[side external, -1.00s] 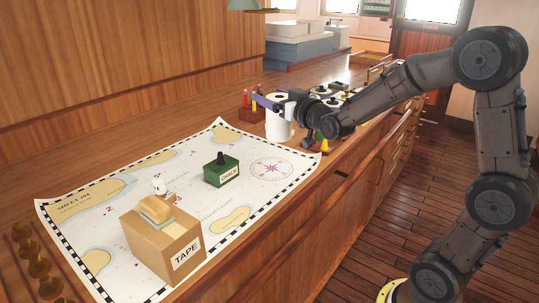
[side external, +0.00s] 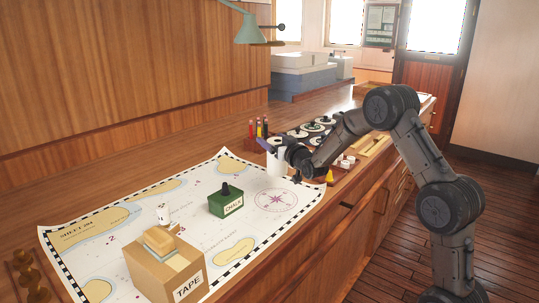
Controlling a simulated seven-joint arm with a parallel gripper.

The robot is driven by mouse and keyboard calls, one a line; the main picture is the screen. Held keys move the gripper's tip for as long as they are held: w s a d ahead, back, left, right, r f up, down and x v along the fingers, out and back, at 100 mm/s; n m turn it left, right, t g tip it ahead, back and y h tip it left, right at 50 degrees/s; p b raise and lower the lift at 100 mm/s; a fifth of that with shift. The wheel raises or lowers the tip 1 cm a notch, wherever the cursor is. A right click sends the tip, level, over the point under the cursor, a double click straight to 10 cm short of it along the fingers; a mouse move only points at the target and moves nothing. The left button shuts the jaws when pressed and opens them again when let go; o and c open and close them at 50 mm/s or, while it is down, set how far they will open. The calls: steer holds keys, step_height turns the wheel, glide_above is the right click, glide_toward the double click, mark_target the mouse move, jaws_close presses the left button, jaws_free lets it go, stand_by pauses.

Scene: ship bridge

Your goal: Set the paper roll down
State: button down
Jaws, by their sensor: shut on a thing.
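The paper roll (side external: 277,171) is a white upright cylinder at the far end of the chart, near the pen holder. My gripper (side external: 279,148) reaches in from the right and is shut on the upper part of the roll. The fingers are small and partly hidden by the wrist. The roll's lower end is close to the wooden counter (side external: 205,137); I cannot tell whether it touches.
Pens (side external: 258,129) stand just behind the roll. Dark round items (side external: 314,127) lie beyond. A green lamp (side external: 250,31) hangs above.

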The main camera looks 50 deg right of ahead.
steer(key=shift+w+d+f, duration=0.15)
steer(key=shift+w+f, duration=0.2)
steer(key=shift+f, duration=0.55)
steer(key=shift+w+d+f, duration=0.15)
steer(key=shift+w+f, duration=0.2)
steer(key=shift+f, duration=0.55)
steer(key=shift+w+d+f, duration=0.15)
steer(key=shift+w+f, duration=0.2)
steer(key=shift+f, duration=0.55)
steer(key=shift+f, duration=0.2)
jaws_free()
